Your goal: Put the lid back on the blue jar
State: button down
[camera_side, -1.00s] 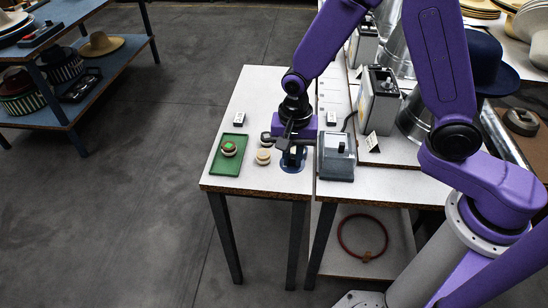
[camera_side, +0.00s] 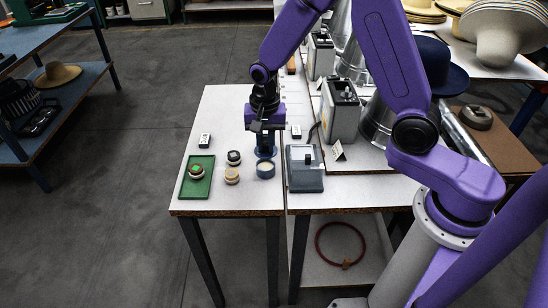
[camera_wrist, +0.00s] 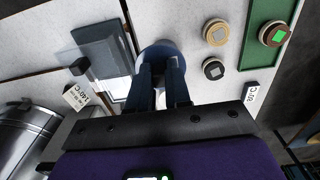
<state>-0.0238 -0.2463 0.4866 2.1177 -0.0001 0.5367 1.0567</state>
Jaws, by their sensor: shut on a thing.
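The blue jar (camera_side: 265,170) stands upright near the table's front edge, and its pale top shows in the side view. In the wrist view the blue jar (camera_wrist: 160,46) is partly covered by the fingers. My gripper (camera_side: 265,152) points down just above and behind the jar. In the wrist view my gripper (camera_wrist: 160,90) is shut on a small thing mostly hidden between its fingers. I cannot tell whether this is the lid. A black round piece (camera_side: 234,157) and a cream round piece (camera_side: 232,176) lie left of the jar, each with a grey square on top.
A green tray (camera_side: 190,189) at the left holds a round piece with a green square (camera_side: 197,170). A grey box-like device (camera_side: 305,180) stands close right of the jar. Small white labels (camera_side: 204,140) stand behind. The table's front edge is near.

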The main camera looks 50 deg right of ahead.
jog(key=shift+w+d+f, duration=0.25)
jog(key=shift+w+d, duration=0.3)
jog(key=shift+w, duration=0.1)
jog(key=shift+w+d+f, duration=0.25)
jog(key=shift+w+d, duration=0.25)
jog(key=shift+w, duration=0.1)
jog(key=shift+f, duration=3.05)
jog(key=shift+f, duration=0.2)
jog(key=c, duration=0.5)
grip_release()
jog(key=shift+r, duration=0.1)
jog(key=shift+r, duration=3.4)
jog(key=shift+c, duration=0.3)
